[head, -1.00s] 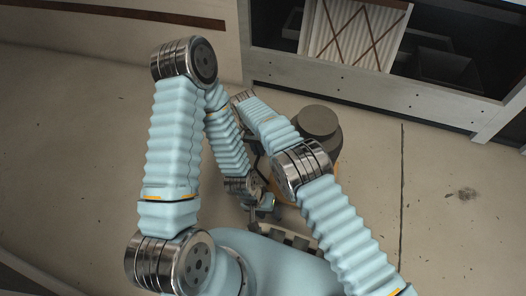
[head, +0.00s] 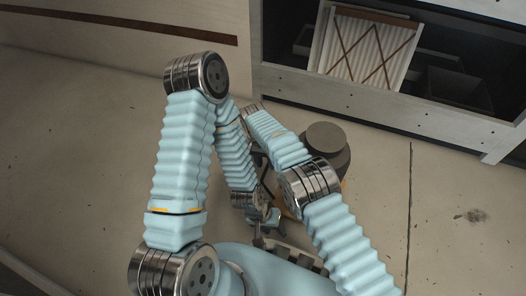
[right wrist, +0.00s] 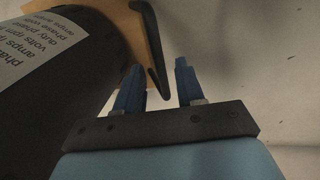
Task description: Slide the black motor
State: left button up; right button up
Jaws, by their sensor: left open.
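The black motor shows in the head view as a dark grey-brown cylinder (head: 327,147) on the floor, partly hidden behind my right arm. In the right wrist view its dark curved body (right wrist: 95,62) fills the upper left, with a white printed label. A tan-orange part and a thin black handle-like bar (right wrist: 151,45) stand at its side. My right gripper (right wrist: 159,64) is open; the bar's lower end appears between its fingers, and contact cannot be told. My left gripper (head: 264,222) is low in the head view, near the motor's near side, small and partly hidden.
A grey rack (head: 400,110) stands at the back right with a pleated white panel (head: 365,48) bearing brown crosses. A pale wall or cabinet with a brown strip (head: 130,22) is at the back left. The concrete floor is open left and right.

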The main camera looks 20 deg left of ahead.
pick_arm(q)
notch_tip(320, 180, up, 6)
jog(key=p, duration=0.5)
jog(key=shift+s+p, duration=0.15)
jog(key=shift+p, duration=0.25)
pick_arm(e)
notch_tip(320, 180, up, 13)
jog(key=a, duration=0.2)
jog(key=shift+a, duration=0.25)
pick_arm(q)
jog(key=shift+c, duration=0.4)
pick_arm(e)
jog(key=shift+s+f, duration=0.1)
jog(key=shift+s, duration=0.05)
